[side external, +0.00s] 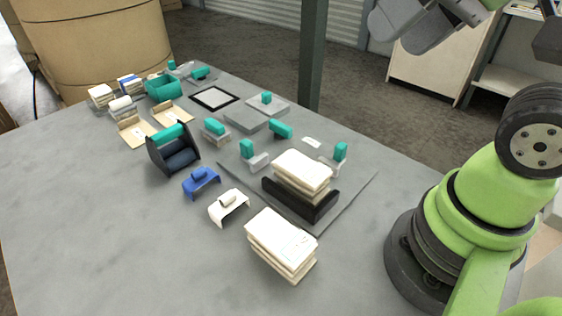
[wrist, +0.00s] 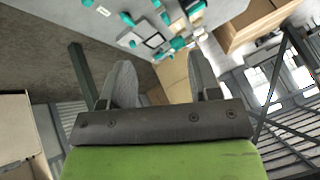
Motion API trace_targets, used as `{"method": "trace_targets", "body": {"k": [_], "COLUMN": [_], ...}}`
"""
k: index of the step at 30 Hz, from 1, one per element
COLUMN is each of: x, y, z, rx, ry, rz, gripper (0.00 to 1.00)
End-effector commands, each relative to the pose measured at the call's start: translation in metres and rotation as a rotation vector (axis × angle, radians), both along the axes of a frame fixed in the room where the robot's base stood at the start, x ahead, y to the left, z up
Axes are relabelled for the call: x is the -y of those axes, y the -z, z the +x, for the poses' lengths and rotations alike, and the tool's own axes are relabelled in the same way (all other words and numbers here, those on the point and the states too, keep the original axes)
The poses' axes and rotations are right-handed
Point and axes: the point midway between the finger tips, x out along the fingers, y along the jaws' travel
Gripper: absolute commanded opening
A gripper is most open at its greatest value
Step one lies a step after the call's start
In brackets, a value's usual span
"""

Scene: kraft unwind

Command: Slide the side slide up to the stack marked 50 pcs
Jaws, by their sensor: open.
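A stack of cream packs (side external: 301,172) stands on a grey base plate (side external: 352,195) against a low black stop (side external: 300,200). A grey slide with a teal knob (side external: 254,157) stands left of this stack, apart from it. A second grey slide with a teal knob (side external: 338,156) stands close behind its right side; I cannot tell if they touch. Another cream stack (side external: 282,243) with a printed top sheet lies on the table in front; its print is unreadable. My gripper (side external: 415,35) is open and empty, high above the table's far right. Its spread fingers show in the wrist view (wrist: 162,80).
A white bridge-shaped piece (side external: 229,206), a blue one (side external: 201,181) and a black holder with a teal bar (side external: 174,152) stand left of the plate. A dark post (side external: 312,55) rises behind the table. The front left tabletop is clear.

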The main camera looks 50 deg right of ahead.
Motion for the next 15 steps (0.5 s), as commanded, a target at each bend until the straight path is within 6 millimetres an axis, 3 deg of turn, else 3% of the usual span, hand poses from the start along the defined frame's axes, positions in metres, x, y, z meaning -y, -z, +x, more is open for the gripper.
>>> {"method": "trace_targets", "body": {"k": [8,15], "x": [-0.001,-0.005], "y": [-0.005,0.033], "z": [0.082,0.164], "rx": [-0.163,-0.314], "ry": [-0.085,-0.172], "rz": [-0.077,-0.151], "gripper": [0.47,0.47]}}
